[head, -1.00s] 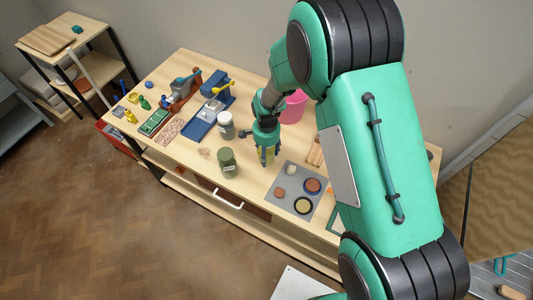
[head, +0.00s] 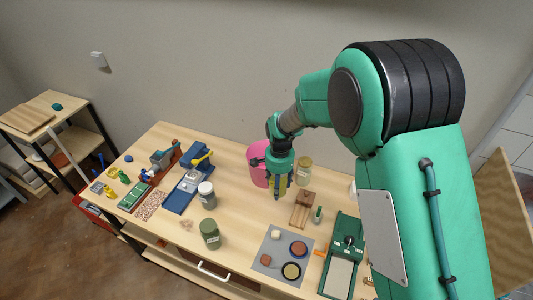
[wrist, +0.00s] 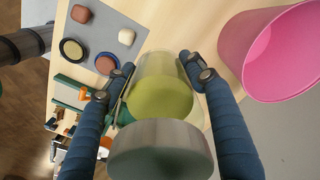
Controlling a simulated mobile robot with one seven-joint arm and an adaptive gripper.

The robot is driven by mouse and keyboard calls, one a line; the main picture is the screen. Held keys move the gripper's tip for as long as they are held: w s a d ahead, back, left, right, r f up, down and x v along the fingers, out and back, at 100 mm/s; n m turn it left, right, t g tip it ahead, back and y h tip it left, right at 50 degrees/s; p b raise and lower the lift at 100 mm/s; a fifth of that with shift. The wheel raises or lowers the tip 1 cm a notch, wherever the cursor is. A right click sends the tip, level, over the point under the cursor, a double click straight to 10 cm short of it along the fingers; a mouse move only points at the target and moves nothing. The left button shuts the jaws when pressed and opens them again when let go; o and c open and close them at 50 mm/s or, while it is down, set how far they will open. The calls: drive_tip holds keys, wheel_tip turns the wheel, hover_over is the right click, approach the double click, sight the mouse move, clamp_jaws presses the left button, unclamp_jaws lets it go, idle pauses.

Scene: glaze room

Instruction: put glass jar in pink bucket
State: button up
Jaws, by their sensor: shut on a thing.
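My gripper (head: 277,195) is shut on the glass jar (wrist: 160,95), a clear jar with yellow-green contents and a grey lid. In the wrist view the jar sits between my two blue fingers (wrist: 157,75), lid toward the camera. In the head view my fingers mostly hide it. The pink bucket (head: 255,170) stands open on the table just behind and left of my gripper. In the wrist view the bucket (wrist: 270,55) is at the upper right, apart from the jar. The jar is outside the bucket.
Another jar (head: 304,170) with a beige lid stands right of the bucket. A green jar (head: 210,235) and a white jar (head: 207,196) stand to the left. A grey mat (head: 270,245) with several round pieces lies in front. A wooden block (head: 300,214) is near my gripper.

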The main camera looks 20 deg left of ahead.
sight(283, 180)
drive_tip(key=shift+w+d+r, duration=0.35)
drive_tip(key=shift+d+r, duration=0.05)
drive_tip(key=shift+r, duration=0.25)
drive_tip(key=shift+w+d+r, duration=0.35)
drive_tip(key=shift+r, duration=0.25)
drive_tip(key=w+a+p, duration=0.1)
drive_tip(key=w+a, duration=0.3)
drive_tip(key=w, duration=0.2)
drive_tip(key=w+a+f+p, duration=0.1)
drive_tip(key=w+a+p, duration=0.1)
drive_tip(key=w+a, duration=0.2)
drive_tip(key=shift+w+a+f, duration=0.3)
drive_tip(key=shift+w+a, duration=0.1)
drive_tip(key=shift+w, duration=1.3)
drive_tip(key=shift+f+p, duration=0.45)
drive_tip(key=shift+f, duration=1.3)
drive_tip(key=shift+f, duration=0.15)
drive_tip(key=o, duration=1.8)
drive_tip(key=shift+s, duration=0.1)
